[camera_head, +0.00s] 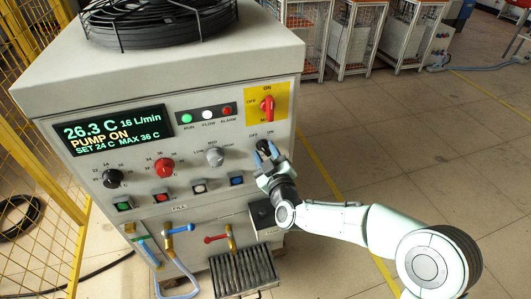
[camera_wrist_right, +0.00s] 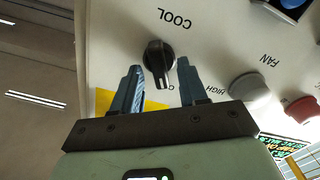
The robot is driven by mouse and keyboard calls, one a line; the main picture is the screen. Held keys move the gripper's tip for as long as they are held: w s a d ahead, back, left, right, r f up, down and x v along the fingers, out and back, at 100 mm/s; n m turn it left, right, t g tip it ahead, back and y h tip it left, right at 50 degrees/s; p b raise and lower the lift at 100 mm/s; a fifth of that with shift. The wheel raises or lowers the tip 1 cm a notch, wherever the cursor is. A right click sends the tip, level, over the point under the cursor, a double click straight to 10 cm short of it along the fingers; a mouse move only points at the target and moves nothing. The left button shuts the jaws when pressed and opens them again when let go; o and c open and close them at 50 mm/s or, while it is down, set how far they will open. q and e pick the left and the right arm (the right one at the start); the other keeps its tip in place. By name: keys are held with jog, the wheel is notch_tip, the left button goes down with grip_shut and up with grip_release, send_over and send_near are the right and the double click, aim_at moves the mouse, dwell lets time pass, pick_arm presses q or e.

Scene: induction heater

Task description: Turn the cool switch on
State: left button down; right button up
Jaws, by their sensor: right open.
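The cool switch is a black rotary knob (camera_wrist_right: 158,58) on the pale front panel, beside the word COOL, which reads upside down in the right wrist view. In the head view the knob (camera_head: 263,146) sits below small OFF and ON labels, partly covered by my gripper. My right gripper (camera_head: 267,155) is open at the knob. In the wrist view its two blue-grey fingers (camera_wrist_right: 159,75) stand on either side of the knob, with visible gaps. The knob's bar points down in that view; its exact setting is unclear. My left gripper is not in view.
The display (camera_head: 113,129) reads PUMP ON. A red switch (camera_head: 267,107) on a yellow plate is above the knob, and a grey fan knob (camera_head: 215,156) is to its left. Taps and a drain grate (camera_head: 245,272) are below.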

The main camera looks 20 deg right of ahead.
jog(key=shift+w, duration=0.25)
grip_shut()
